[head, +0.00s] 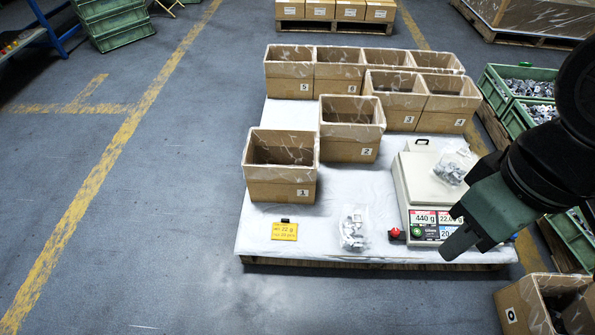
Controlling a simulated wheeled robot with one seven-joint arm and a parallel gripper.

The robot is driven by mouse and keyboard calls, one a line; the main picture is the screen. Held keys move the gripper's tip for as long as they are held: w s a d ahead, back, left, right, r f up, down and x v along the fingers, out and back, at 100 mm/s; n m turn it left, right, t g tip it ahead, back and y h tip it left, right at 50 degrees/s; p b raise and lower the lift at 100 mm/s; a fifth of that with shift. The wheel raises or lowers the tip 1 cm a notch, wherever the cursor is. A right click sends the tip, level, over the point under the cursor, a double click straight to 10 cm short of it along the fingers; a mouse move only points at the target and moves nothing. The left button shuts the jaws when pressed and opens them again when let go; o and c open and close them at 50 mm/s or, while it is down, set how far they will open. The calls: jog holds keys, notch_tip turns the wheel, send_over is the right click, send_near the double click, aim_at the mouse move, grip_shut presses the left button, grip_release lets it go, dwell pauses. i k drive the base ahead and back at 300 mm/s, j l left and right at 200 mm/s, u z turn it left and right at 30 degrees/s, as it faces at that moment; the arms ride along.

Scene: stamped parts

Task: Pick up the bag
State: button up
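A clear plastic bag of grey metal parts (353,230) lies on the white-covered pallet (334,245) near its front edge, left of the scale. A second clear bag of parts (452,168) rests on top of the beige scale (413,180). The scale's front panel reads 440 g. My gripper (456,232) hangs at the right, in front of the scale's right front corner in the picture. It is apart from the loose bag, to its right. Its fingers are seen at an angle and partly merge with the dark arm, so their opening is unclear.
Numbered cardboard boxes with clear liners, such as box 1 (281,188) and box 2 (352,150), stand behind the bag. A yellow card (285,231) lies left of it. Red and green buttons sit by the scale. Green crates (515,85) stand at right.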

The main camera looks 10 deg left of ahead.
aim_at(455, 161)
jog(key=z, duration=0.4)
jog(key=i+u, duration=0.2)
jog(key=i, duration=0.2)
jog(key=i+l+u, duration=0.2)
jog(key=i, duration=0.25)
